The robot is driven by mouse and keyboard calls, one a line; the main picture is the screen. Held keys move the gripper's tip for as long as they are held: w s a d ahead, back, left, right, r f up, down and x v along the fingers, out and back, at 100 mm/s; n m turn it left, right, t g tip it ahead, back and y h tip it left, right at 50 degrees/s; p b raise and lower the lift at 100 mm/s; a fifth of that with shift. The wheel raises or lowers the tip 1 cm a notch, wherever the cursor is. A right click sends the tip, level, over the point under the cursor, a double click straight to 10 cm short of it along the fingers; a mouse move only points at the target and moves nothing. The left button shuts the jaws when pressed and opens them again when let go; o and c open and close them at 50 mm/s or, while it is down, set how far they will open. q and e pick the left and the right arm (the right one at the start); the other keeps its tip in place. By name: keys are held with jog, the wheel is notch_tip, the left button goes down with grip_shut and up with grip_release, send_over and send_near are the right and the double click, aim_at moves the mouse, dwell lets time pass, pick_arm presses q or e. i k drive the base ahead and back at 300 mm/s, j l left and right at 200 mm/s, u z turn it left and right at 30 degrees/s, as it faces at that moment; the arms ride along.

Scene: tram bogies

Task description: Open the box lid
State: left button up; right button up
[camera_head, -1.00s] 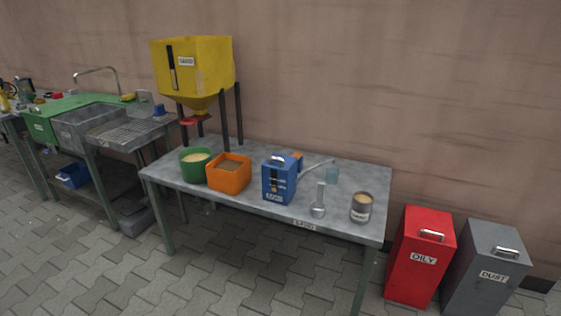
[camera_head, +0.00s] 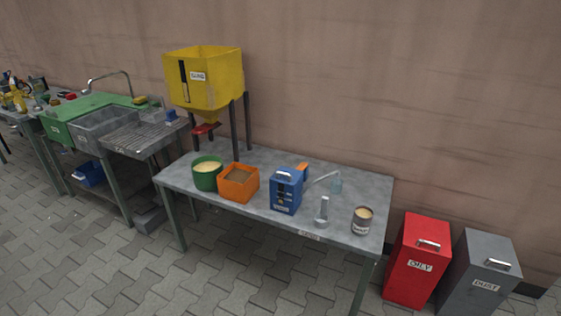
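Several things here are box-like, and I cannot tell which one is the box of the task. A red bin marked OILY (camera_head: 416,265) stands on the floor right of the table, with a closed lid and a metal handle on it. A grey bin marked DUST (camera_head: 478,278) stands beside it, also closed with a handle. A blue box-shaped container (camera_head: 286,193) with a handle on top stands on the table. Neither of my grippers is in view.
A yellow hopper (camera_head: 205,80) stands behind. A sink bench (camera_head: 110,130) is at left. Paved floor in front is clear.

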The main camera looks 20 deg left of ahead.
aim_at(285, 174)
jog(key=i+j, duration=0.4)
jog(key=i, duration=0.15)
jog(key=i+j, duration=0.45)
jog(key=i, duration=0.15)
